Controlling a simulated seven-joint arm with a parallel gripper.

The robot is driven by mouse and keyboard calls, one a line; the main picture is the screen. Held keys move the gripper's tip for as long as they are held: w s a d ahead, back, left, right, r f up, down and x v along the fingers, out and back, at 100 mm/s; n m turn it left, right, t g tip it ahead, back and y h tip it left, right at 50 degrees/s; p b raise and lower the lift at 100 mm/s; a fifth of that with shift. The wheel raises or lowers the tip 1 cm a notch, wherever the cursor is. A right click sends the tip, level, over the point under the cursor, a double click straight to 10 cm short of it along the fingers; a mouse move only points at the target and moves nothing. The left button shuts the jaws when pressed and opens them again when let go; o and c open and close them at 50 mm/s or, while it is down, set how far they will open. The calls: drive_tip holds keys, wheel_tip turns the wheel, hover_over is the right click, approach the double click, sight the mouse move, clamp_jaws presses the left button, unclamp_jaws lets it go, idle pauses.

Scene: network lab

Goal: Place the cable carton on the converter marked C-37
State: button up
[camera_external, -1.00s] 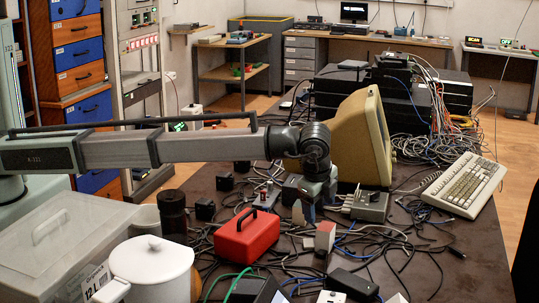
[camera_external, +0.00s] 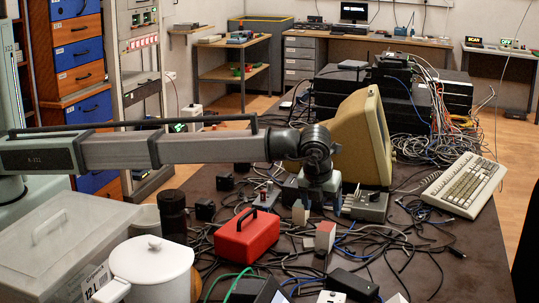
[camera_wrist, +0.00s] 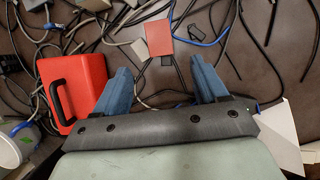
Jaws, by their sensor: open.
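A small box with a red face and a pale side (camera_external: 325,236), which looks like the cable carton, stands among cables on the dark table. Its red face also shows in the wrist view (camera_wrist: 158,38), beyond my fingertips. My gripper (camera_external: 319,204) is above the table behind this box. In the wrist view my gripper (camera_wrist: 160,72) has its two blue fingers spread wide with nothing between them but table and cables. A grey converter-like box with connectors (camera_external: 368,207) sits right of my gripper. I cannot read a C-37 mark on any unit.
A red case with a black handle (camera_external: 247,234) stands left of the small box. A white lidded pot (camera_external: 150,268) and a clear-lidded bin (camera_external: 60,240) are front left. A beige monitor (camera_external: 362,140) and keyboard (camera_external: 465,184) stand behind and right. Loose cables cover much of the table.

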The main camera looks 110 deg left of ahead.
sight(326, 235)
drive_tip(key=x, duration=1.3)
drive_tip(key=shift+c, duration=0.3)
drive_tip(key=c, duration=1.2)
drive_tip(key=shift+o, duration=0.2)
wheel_tip(326, 235, up, 10)
drive_tip(key=shift+f, duration=0.1)
